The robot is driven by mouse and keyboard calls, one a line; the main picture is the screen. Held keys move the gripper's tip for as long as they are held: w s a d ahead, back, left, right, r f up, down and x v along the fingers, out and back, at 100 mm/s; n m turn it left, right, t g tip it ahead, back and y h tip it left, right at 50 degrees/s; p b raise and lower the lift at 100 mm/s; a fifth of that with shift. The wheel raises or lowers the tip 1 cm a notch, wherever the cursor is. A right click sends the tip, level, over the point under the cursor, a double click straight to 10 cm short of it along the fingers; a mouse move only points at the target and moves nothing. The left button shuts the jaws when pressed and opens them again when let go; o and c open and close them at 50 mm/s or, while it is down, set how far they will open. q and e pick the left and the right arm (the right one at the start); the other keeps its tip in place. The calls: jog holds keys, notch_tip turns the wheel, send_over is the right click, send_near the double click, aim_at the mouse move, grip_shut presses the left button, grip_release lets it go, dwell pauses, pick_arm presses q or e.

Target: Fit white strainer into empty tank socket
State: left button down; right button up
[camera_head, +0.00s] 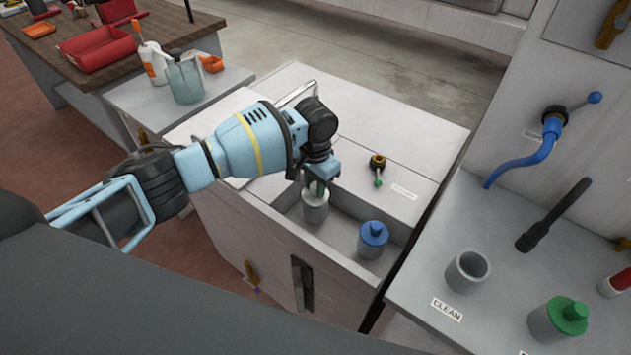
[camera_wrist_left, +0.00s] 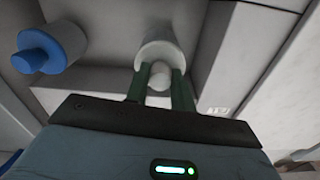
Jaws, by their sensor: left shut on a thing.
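My left gripper (camera_head: 318,184) is shut on the pale knob of the white strainer (camera_wrist_left: 159,72), with the knob between its green fingers in the left wrist view. Below the fingers, a pale grey cylinder (camera_head: 315,211) stands in the open tank recess. The strainer is at its top, but I cannot tell whether it is seated or held just above. A blue-capped cylinder (camera_head: 373,238) stands to the right in the same recess and shows at the upper left of the left wrist view (camera_wrist_left: 48,47). My right gripper is not in view.
The tank's walls (camera_head: 410,238) enclose the recess. A small valve (camera_head: 378,170) stands on the deck behind. On the right counter are an empty grey cup (camera_head: 467,271) by a CLEAN label, a green-capped cylinder (camera_head: 560,321) and a blue hooked pipe (camera_head: 525,158). Bottles (camera_head: 184,80) stand at left.

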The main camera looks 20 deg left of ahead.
pick_arm(q)
jog(key=shift+f, duration=0.65)
jog(key=c, duration=1.1)
grip_release()
notch_tip(320, 180, up, 7)
jog(key=shift+f, duration=0.1)
jog(key=shift+r, duration=0.55)
